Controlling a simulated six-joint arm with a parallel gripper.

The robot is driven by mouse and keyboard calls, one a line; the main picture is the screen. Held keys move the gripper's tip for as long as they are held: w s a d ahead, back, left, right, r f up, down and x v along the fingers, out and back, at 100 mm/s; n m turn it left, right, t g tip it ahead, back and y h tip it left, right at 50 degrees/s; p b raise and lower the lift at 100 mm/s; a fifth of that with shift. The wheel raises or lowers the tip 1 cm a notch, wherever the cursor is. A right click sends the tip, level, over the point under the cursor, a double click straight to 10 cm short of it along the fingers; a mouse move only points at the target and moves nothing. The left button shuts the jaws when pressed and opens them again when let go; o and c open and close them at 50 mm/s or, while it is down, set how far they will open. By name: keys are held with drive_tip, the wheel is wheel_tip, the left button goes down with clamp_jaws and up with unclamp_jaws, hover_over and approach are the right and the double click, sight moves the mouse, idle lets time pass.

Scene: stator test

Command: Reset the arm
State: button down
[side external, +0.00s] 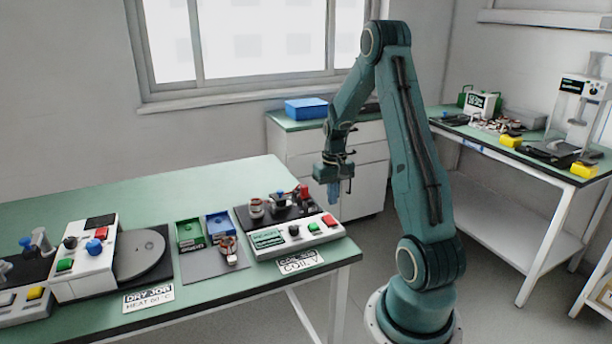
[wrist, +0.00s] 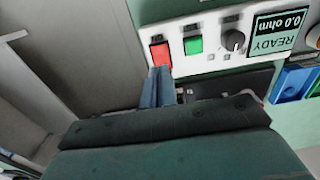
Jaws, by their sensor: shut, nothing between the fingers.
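My gripper (side external: 337,190) hangs from my teal arm, pointing down, in the side external view. It is above and beyond the right end of the green-topped table (side external: 240,283), clear of it. Its blue fingers (wrist: 157,88) are together in the wrist view, with nothing between them. Behind the fingertips in that view is the white panel of the coil tester (side external: 296,238), with a red button (wrist: 160,55), a green button (wrist: 193,45), a dark knob (wrist: 233,40) and a display (wrist: 275,32) reading READY 0.0 ohm.
A mat (side external: 213,268) with green (side external: 190,235) and blue (side external: 221,226) bins and a small wound part (side external: 229,250) lies left of the tester. A white station (side external: 90,272) with a round grey plate (side external: 139,256) stands further left. A blue tray (side external: 306,108) sits on the back cabinet.

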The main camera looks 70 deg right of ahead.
drive_tip(key=shift+r, duration=0.35)
drive_tip(key=w+a+r+n+t+h, duration=0.1)
drive_tip(key=w+a+r+n+t, duration=0.2)
drive_tip(key=a+r, duration=1.35)
drive_tip(key=s+a+r+n+t, duration=0.1)
drive_tip(key=s+a+r+n, duration=0.1)
drive_tip(key=s+a, duration=0.3)
drive_tip(key=s+a+r+n+t+y, duration=0.1)
drive_tip(key=s+a+n, duration=0.3)
drive_tip(key=a, duration=0.8)
drive_tip(key=shift+s+a+r+t, duration=0.35)
drive_tip(key=shift+s+r, duration=0.1)
drive_tip(key=shift+s, duration=0.5)
